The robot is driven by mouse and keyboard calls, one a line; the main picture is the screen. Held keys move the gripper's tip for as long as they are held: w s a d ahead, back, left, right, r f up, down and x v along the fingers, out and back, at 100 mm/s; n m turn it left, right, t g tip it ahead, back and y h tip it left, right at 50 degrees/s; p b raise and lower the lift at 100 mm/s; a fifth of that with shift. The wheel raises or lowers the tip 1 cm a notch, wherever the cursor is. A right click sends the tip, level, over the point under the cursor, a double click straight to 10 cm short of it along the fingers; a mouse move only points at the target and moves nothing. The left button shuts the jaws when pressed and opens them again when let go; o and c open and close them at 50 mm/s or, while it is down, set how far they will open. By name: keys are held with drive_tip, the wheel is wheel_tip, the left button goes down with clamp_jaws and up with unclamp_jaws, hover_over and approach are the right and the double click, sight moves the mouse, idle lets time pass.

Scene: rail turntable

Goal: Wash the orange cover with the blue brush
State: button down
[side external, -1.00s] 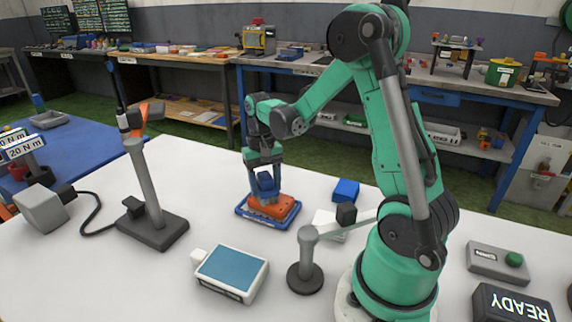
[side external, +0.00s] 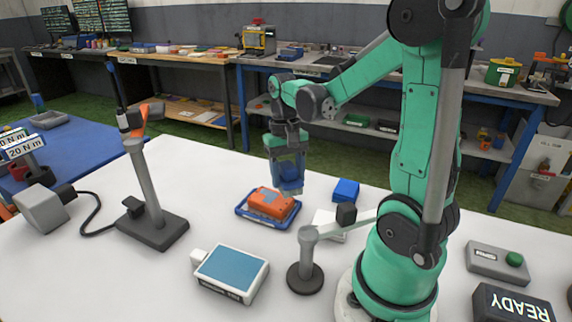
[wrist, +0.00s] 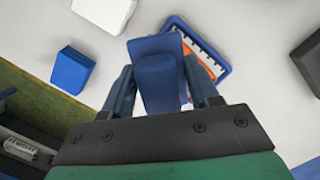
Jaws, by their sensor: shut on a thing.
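The orange cover (side external: 270,203) lies in a shallow blue tray (side external: 243,213) on the white table. A bluish patch shows on its top. It also shows in the wrist view (wrist: 190,50), partly hidden by the brush. My gripper (side external: 288,165) is shut on the blue brush (side external: 290,180) and holds it above the table, behind and a little right of the cover, apart from it.
A blue block (side external: 346,190) and a white block (side external: 328,226) lie to the right of the tray. A grey post with a side arm (side external: 307,255), a blue-topped box (side external: 232,270) and a tall stand (side external: 147,190) stand nearer the camera.

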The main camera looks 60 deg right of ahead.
sight(289, 166)
drive_tip(key=shift+r, duration=1.95)
drive_tip(key=w+d+r+m+t, duration=0.1)
drive_tip(key=w+d+r+m, duration=0.3)
drive_tip(key=d, duration=0.3)
drive_tip(key=w+d+r+m, duration=0.1)
drive_tip(key=d+r+m, duration=0.3)
drive_tip(key=d+m, duration=0.2)
drive_tip(key=shift+y, duration=0.3)
wheel_tip(289, 166, down, 19)
drive_tip(key=shift+d+f, duration=0.15)
drive_tip(key=shift+f, duration=0.05)
drive_tip(key=shift+f, duration=0.1)
drive_tip(key=shift+c, duration=1.1)
unclamp_jaws()
